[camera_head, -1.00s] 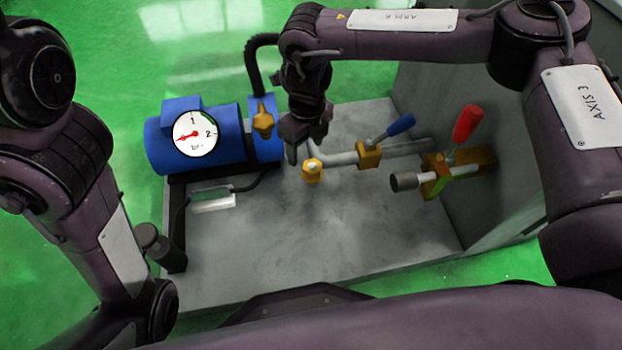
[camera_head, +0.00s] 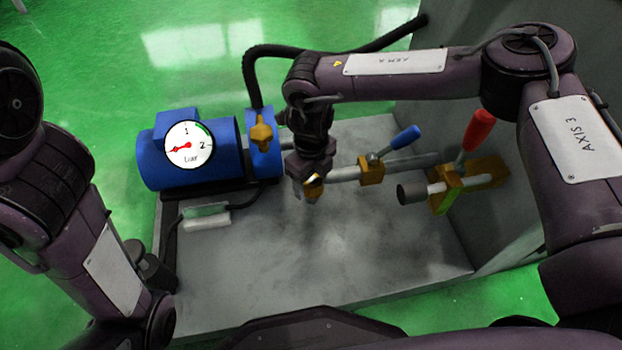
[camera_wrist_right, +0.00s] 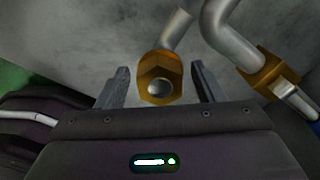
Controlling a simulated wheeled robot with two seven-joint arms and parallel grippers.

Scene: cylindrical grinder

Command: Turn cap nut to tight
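The cap nut is a brass hexagonal nut on the end of a grey pipe. It shows in the head view (camera_head: 313,187) at the middle of the machine bed, partly hidden by my right gripper (camera_head: 307,178). In the right wrist view the nut (camera_wrist_right: 158,79) sits between the two dark fingers of my right gripper (camera_wrist_right: 159,70). Those fingers are open, with a visible gap on each side of the nut. My left arm comes in at the left edge of the head view; its gripper cannot be made out.
A blue pump (camera_head: 190,152) with a dial gauge (camera_head: 189,146) stands at the left. A brass fitting (camera_head: 262,132) is on its right end. A blue-handled valve (camera_head: 371,170) and a red-handled valve (camera_head: 447,188) lie to the right. The front bed (camera_head: 330,260) is clear.

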